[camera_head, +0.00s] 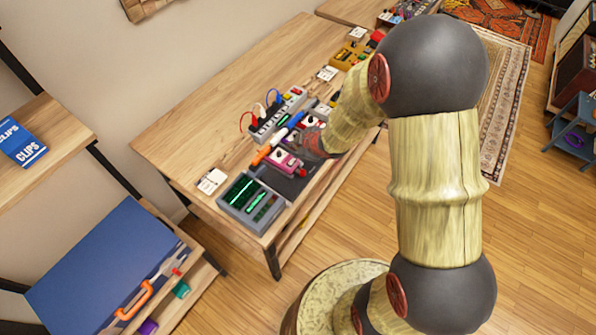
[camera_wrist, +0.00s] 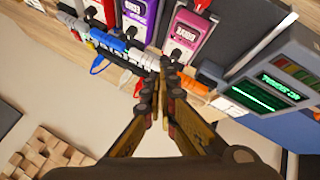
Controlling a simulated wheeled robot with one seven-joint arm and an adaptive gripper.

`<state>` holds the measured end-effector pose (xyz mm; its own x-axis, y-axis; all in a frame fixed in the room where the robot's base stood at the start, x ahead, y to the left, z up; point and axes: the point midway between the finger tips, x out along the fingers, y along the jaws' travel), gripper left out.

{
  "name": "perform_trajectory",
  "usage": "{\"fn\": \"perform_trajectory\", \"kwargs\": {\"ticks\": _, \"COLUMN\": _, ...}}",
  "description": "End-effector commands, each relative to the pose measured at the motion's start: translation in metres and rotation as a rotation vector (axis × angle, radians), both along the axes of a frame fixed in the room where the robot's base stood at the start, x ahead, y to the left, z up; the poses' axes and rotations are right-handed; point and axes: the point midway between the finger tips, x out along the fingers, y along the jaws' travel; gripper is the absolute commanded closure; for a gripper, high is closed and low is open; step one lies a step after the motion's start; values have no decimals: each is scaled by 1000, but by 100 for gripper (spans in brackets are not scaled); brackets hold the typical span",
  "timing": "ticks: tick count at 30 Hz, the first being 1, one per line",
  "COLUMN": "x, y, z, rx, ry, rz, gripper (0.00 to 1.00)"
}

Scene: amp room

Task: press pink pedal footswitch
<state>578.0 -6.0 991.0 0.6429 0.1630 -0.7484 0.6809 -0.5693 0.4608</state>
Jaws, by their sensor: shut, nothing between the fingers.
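The pink pedal (camera_head: 284,161) lies on the wooden bench in the head view, between the screened device and my gripper (camera_head: 304,141). In the wrist view the pink pedal (camera_wrist: 187,33) is at upper centre, with a pale label facing me. My gripper (camera_wrist: 169,70) is shut and empty, its fingertips in front of the pedal's lower edge in that picture. I cannot tell whether they touch it.
A purple pedal (camera_wrist: 141,14) is left of the pink one in the wrist view. A grey device with green screens (camera_head: 251,201) stands at the bench's near end.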

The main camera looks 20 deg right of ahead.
Motion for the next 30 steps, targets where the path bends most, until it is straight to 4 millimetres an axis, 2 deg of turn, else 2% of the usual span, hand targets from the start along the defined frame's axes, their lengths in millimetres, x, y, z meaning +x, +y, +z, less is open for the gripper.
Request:
{"fn": "perform_trajectory", "kwargs": {"ticks": 5, "x": 11, "y": 14, "z": 13, "rx": 13, "ry": -72, "rz": 64, "gripper": 100}}
{"fn": "perform_trajectory", "kwargs": {"ticks": 17, "x": 11, "y": 14, "z": 14, "rx": 8, "ry": -78, "rz": 72, "gripper": 100}}
{"fn": "perform_trajectory", "kwargs": {"ticks": 23, "x": 11, "y": 14, "z": 6, "rx": 7, "ry": -78, "rz": 71, "gripper": 100}}
{"fn": "perform_trajectory", "kwargs": {"ticks": 30, "x": 11, "y": 14, "z": -20, "rx": 7, "ry": -78, "rz": 71, "gripper": 100}}
